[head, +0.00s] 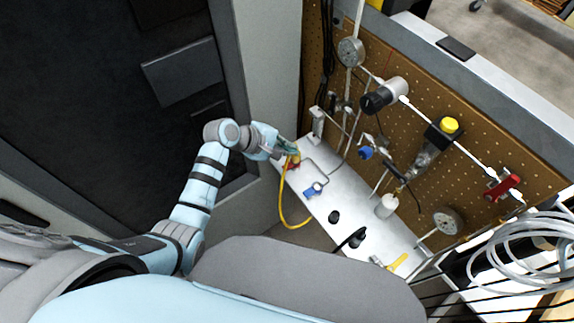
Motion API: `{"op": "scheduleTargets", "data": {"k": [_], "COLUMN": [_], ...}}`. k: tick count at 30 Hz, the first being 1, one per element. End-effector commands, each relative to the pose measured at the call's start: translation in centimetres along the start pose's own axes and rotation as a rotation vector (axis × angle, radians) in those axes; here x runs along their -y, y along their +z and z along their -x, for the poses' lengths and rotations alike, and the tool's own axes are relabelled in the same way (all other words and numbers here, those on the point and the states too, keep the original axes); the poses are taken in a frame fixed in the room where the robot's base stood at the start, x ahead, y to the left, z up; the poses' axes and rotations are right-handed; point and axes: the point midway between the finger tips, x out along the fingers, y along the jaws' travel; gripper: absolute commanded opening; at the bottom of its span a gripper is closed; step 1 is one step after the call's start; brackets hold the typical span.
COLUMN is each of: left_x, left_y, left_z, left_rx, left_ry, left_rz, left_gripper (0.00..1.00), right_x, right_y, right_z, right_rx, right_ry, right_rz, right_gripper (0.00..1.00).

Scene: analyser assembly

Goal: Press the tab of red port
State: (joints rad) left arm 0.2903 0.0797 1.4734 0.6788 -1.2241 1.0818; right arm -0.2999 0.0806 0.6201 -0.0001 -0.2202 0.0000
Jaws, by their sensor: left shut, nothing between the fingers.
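The red port (293,165) sits near the far left end of a white panel (345,189). A yellow hose (281,203) runs from beside it, loops down over the panel's edge and comes back onto the panel. My left gripper (291,150) is shut with nothing held, right at the red port. It partly covers the port, and the port's tab is too small and hidden to make out. I cannot tell whether the fingertips touch it. My right gripper is not in view.
A blue port (314,190) with a grey tube is on the panel, with black knobs (334,216) and a white bottle (386,206) farther right. A brown pegboard (425,100) with gauges, valves and pipes stands behind. Coiled clear tubing (525,250) hangs at the right.

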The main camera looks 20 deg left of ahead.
Motion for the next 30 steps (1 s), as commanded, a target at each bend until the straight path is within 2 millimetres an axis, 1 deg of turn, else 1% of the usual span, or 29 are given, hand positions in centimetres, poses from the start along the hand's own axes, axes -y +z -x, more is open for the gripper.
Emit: {"op": "scheduleTargets", "data": {"k": [5,9,12,16,21,30], "left_x": [1.3,2.7,4.0,5.1,5.7,5.7], "left_y": [-0.5,-1.1,-1.7,-2.1,-2.4,-2.4], "left_z": [-1.3,-2.8,-4.2,-5.3,-5.9,-5.9], "left_rx": [-0.001,0.0,-0.001,-0.002,-0.001,-0.001], "left_ry": [-0.003,-0.003,-0.001,-0.001,-0.001,0.0], "left_rz": [0.002,0.003,0.0,0.0,-0.001,-0.001], "left_gripper": [0.0,0.0,0.0,0.0,0.0,0.0], "right_x": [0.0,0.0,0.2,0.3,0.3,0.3], "right_y": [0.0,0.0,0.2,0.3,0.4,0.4], "right_z": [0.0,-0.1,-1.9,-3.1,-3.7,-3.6], "right_rx": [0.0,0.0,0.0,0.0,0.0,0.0], "right_ry": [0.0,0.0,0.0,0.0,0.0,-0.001], "right_rz": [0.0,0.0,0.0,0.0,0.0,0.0], "right_gripper": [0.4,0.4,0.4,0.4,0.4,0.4]}}
